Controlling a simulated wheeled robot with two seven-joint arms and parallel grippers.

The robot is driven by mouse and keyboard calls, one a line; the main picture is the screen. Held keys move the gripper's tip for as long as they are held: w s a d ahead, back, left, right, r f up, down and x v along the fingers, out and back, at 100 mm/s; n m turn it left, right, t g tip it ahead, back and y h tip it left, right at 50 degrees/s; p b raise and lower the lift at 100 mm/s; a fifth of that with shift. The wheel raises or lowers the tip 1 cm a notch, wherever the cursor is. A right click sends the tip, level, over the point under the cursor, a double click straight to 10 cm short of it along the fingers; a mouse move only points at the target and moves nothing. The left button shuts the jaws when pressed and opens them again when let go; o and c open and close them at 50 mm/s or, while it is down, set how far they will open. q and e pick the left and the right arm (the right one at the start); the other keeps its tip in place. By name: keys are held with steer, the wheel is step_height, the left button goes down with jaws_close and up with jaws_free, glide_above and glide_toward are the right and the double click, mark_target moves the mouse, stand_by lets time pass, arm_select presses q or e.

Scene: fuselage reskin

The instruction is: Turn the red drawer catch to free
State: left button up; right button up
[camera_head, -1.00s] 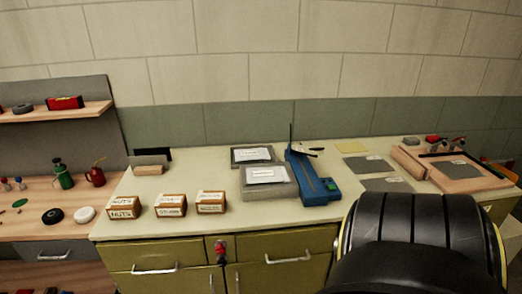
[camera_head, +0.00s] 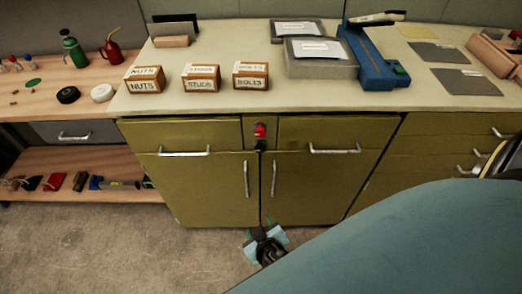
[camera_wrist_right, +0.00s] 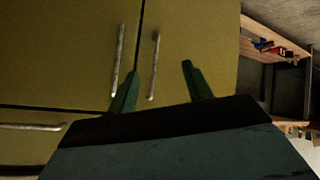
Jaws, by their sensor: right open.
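The red drawer catch (camera_head: 260,130) sits on the narrow strip between the two top drawers of the olive cabinet. A small dark part hangs just below it. Which way the catch is turned is too small to tell. My right gripper (camera_head: 260,229) is low in front of the cabinet doors, well below the catch and apart from it. In the right wrist view its two green fingers (camera_wrist_right: 158,68) stand apart with nothing between them, facing the door handles (camera_wrist_right: 154,68). The catch does not show in that view. My left gripper is not in view.
The left drawer (camera_head: 188,136) and right drawer (camera_head: 333,132) look shut. Labelled boxes (camera_head: 200,78), a grey case (camera_head: 320,66) and a blue tool (camera_head: 372,62) stand on the worktop (camera_head: 290,100). A wooden shelf unit (camera_head: 75,158) is at left. Floor (camera_head: 130,240) there is clear.

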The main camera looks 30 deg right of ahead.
steer(key=w+d+r+m+t+h+b, duration=0.1)
steer(key=w+r+m+t+h+b, duration=0.3)
steer(key=r, duration=0.5)
steer(key=m+t+h+b, duration=0.2)
steer(key=m+h, duration=0.1)
glide_toward(260, 133)
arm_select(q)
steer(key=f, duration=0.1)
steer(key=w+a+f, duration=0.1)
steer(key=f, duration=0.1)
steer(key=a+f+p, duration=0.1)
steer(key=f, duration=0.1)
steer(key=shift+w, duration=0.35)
arm_select(e)
steer(key=x, duration=0.9)
steer(key=shift+w+d, duration=0.1)
steer(key=c, duration=0.9)
